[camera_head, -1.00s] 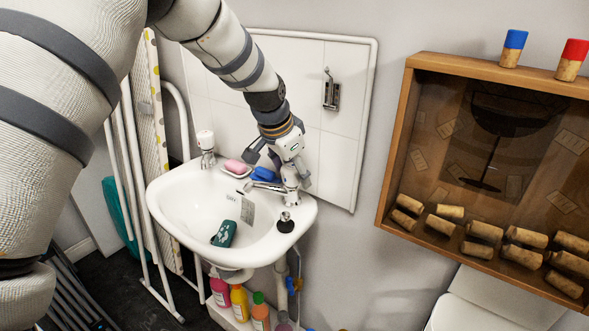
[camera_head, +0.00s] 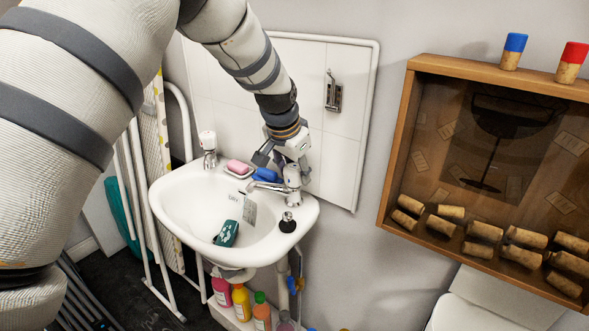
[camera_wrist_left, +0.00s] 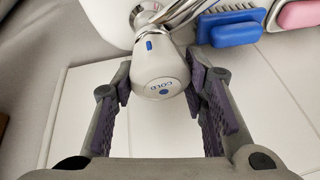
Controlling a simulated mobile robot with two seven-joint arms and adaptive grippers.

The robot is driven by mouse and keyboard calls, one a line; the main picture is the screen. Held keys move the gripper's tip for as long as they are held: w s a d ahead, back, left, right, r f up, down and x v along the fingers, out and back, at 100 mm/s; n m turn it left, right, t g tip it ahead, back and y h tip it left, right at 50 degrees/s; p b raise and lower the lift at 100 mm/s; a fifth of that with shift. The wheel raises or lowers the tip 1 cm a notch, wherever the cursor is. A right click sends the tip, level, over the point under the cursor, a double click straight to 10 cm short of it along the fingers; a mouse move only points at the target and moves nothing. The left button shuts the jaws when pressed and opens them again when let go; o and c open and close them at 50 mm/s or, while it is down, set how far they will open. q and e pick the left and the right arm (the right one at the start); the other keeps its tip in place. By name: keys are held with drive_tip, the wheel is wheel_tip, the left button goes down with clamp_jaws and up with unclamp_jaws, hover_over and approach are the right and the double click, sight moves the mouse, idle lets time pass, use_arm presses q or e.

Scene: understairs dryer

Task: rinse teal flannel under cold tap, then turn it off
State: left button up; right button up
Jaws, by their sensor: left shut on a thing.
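The teal flannel (camera_head: 227,233) lies bunched in the white basin (camera_head: 178,209), towards its front. The cold tap (camera_head: 292,178) stands at the basin's right back corner, its spout pointing left over the bowl. My left gripper (camera_head: 284,160) comes down from above onto the tap's head. In the left wrist view the white knob marked COLD (camera_wrist_left: 158,84) sits between the two purple-padded fingers, and the gripper (camera_wrist_left: 160,98) is shut on it. I cannot make out clearly whether water runs from the spout. My right gripper is not in view.
A second tap (camera_head: 208,145) stands at the basin's left back. Pink soap (camera_head: 239,167) and a blue brush (camera_head: 266,175) lie between the taps. A black plug (camera_head: 287,222) sits on the right rim. A wooden cork-filled case (camera_head: 394,170) hangs at right. Bottles (camera_head: 241,302) stand below.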

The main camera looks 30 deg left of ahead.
use_arm(q)
drive_tip(key=shift+a+f+n+g+y, duration=0.15)
drive_tip(key=shift+n+y, duration=0.3)
drive_tip(key=shift+n, duration=0.6)
drive_tip(key=shift+d+r+n+g+y, duration=0.1)
drive_tip(key=shift+n+g+y, duration=0.25)
drive_tip(key=shift+n, duration=0.7)
drive_tip(key=o, duration=1.2)
drive_tip(key=shift+c, duration=0.2)
drive_tip(key=shift+s+r, duration=0.1)
drive_tip(key=shift+r, duration=0.3)
drive_tip(key=v, duration=1.1)
drive_tip(key=shift+s, duration=0.2)
